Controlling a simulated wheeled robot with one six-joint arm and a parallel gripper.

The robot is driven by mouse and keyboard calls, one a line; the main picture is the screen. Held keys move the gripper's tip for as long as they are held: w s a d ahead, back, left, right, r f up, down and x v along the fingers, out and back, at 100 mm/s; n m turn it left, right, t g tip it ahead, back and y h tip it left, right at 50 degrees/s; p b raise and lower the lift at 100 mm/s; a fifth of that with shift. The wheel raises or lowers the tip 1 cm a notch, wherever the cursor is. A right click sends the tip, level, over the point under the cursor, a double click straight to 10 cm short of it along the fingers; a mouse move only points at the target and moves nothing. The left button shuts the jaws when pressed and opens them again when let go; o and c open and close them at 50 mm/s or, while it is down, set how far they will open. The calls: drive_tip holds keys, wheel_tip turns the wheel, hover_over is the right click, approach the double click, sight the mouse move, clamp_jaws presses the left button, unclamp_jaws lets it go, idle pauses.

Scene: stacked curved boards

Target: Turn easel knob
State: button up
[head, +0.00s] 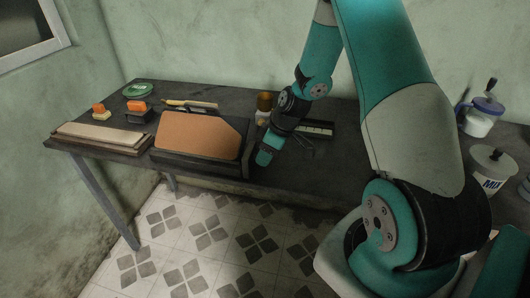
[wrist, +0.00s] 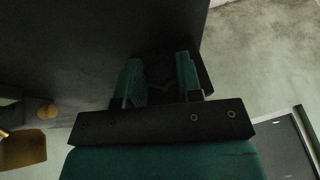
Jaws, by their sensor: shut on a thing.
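The easel is a low black stand with an orange-brown board (head: 200,134) leaning on it, near the table's front edge in the head view. My gripper (head: 264,157) is at the easel's right end, coming in from the right. In the wrist view my gripper's two green fingers (wrist: 159,68) stand on either side of a dark part, which I take to be the easel knob (wrist: 160,72). The gripper is shut on it. The knob's shape and angle are too dark to make out, and in the head view the gripper hides it.
Stacked pale boards (head: 100,136) lie left of the easel. Behind are orange-topped items (head: 137,106), a green round thing (head: 138,89) and an amber-topped jar (head: 264,101). A lidded white container (head: 491,171) stands at right.

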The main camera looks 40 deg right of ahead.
drive_tip(key=g+y, duration=0.1)
drive_tip(key=m+g+y+p, duration=0.1)
drive_tip(key=y, duration=0.1)
drive_tip(key=shift+w+d+g+y, duration=0.15)
drive_tip(key=shift+d+g+y, duration=0.15)
drive_tip(key=shift+w+d+f+m+g+y+p, duration=0.15)
drive_tip(key=shift+m+g+y+p, duration=0.15)
drive_tip(key=shift+g+y, duration=0.5)
drive_tip(key=shift+s+a+f+m+g+y+p, duration=0.15)
drive_tip(key=shift+m+g+y, duration=0.2)
drive_tip(key=shift+y, duration=0.85)
drive_tip(key=shift+w+d, duration=0.1)
drive_tip(key=shift+r, duration=0.1)
drive_tip(key=o, duration=0.9)
drive_tip(key=shift+o, duration=0.2)
wheel_tip(320, 180, up, 20)
drive_tip(key=p, duration=1.1)
